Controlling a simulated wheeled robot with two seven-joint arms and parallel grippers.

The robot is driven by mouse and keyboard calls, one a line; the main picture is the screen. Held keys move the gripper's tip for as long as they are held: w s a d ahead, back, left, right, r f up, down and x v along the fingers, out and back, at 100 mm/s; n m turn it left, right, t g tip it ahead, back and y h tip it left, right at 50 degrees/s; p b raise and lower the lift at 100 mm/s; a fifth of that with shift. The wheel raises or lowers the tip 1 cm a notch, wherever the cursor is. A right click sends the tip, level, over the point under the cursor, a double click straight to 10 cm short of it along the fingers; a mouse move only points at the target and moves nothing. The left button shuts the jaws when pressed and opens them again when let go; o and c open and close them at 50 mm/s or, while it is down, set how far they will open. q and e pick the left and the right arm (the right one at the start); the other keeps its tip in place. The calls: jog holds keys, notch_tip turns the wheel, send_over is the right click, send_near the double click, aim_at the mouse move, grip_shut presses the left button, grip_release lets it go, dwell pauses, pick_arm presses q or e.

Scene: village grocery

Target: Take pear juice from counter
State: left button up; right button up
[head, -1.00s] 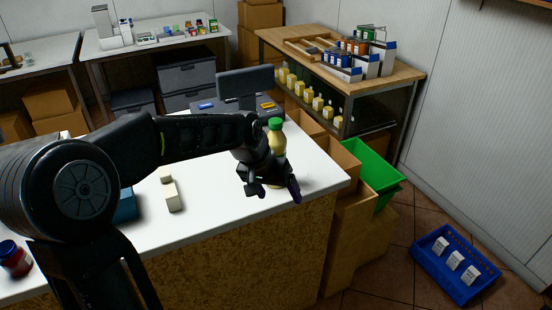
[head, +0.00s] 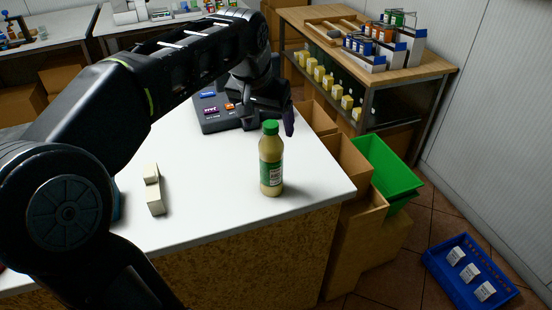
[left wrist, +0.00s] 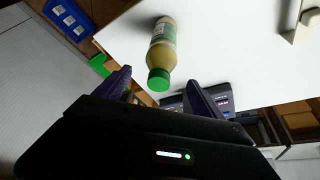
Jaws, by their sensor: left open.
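The pear juice bottle (head: 271,160), pale yellow with a green cap and a green and white label, stands upright on the white counter (head: 220,215) near its right end. My left gripper (head: 277,118) is behind and above the bottle in the head view, apart from it. In the left wrist view the bottle (left wrist: 163,50) shows beyond the open fingers (left wrist: 160,90), cap towards me, with nothing held. My right gripper is not in view.
A dark register device (head: 215,112) stands behind. Cardboard boxes (head: 350,160) and a green crate (head: 385,170) adjoin the counter's right end. A blue crate (head: 470,272) is on the floor.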

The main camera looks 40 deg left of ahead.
aim_at(273, 139)
pick_arm(q)
jog(key=shift+s, duration=0.1)
jog(key=shift+x, duration=1.4)
jog(key=p+x, duration=0.1)
jog(key=x, duration=0.4)
jog(key=shift+w, duration=0.25)
jog(key=shift+c, duration=0.6)
grip_shut()
jog(key=shift+r, duration=0.1)
